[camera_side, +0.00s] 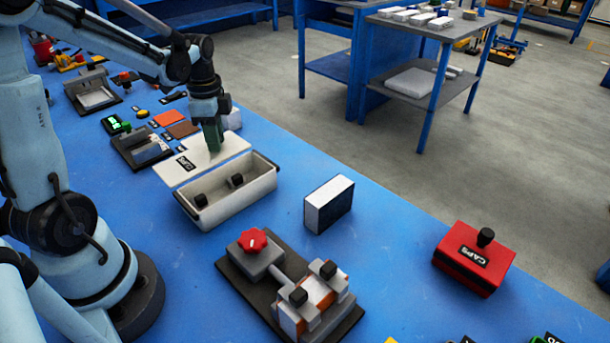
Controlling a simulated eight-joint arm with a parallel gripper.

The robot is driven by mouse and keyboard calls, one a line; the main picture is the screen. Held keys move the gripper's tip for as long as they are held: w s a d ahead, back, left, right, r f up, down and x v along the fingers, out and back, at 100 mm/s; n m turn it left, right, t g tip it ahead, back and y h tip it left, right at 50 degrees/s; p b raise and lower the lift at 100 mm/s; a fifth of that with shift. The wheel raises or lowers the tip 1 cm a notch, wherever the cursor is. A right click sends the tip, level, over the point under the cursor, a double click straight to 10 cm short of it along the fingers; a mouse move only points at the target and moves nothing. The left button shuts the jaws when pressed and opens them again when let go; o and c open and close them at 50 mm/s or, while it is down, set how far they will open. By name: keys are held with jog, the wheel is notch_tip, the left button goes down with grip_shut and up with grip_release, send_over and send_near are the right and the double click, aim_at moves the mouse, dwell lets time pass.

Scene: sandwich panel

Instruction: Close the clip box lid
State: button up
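From this angle I cannot tell whether the fingers touch the lid or are apart. Nothing clearly shows between them.
A white and black block (328,204) stands right of the box. A clamp fixture with a red knob (252,240) sits in front. A red box labelled CAPS (474,259) stands at the right. Small trays and parts lie at the back left. Blue table between them is clear.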

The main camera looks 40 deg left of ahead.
grip_shut()
jog(key=d, duration=1)
jog(key=shift+d, duration=0.15)
jog(key=o, duration=0.8)
grip_release()
jog(key=shift+c, duration=0.2)
notch_tip(320, 180, up, 12)
